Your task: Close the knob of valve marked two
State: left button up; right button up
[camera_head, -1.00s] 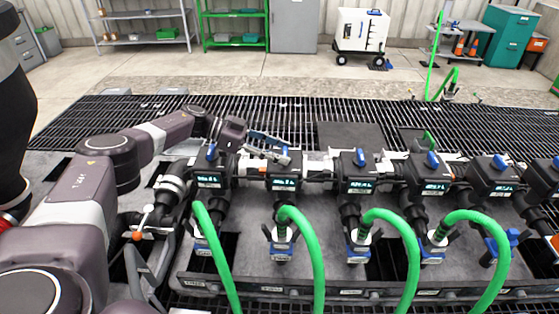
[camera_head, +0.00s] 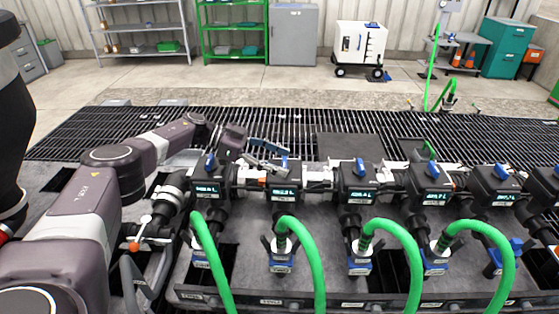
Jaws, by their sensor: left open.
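A row of dark valve boxes with lit displays and blue knobs runs across the manifold. The markings are too small to read. The second valve box from the left (camera_head: 284,192) has its blue knob (camera_head: 284,162) on top. My left gripper (camera_head: 279,160) is open, just left of and close to that knob, with its fingers spread; I cannot tell whether they touch it. The first valve's knob (camera_head: 209,161) stands beside my left wrist. The third valve's knob (camera_head: 360,166) and the fourth valve's knob (camera_head: 432,168) are to the right. My right gripper is not in view.
Green hoses (camera_head: 300,235) arch up in front of the valves. Dark floor grating (camera_head: 100,130) lies behind the manifold. A white wheeled unit (camera_head: 360,48), a green shelf (camera_head: 233,30) and a grey cabinet (camera_head: 293,35) stand farther back, with open floor between.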

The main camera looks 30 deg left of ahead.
pick_arm(q)
jog(key=shift+r, duration=0.1)
notch_tip(320, 180, up, 10)
dwell(0.4)
dwell(0.5)
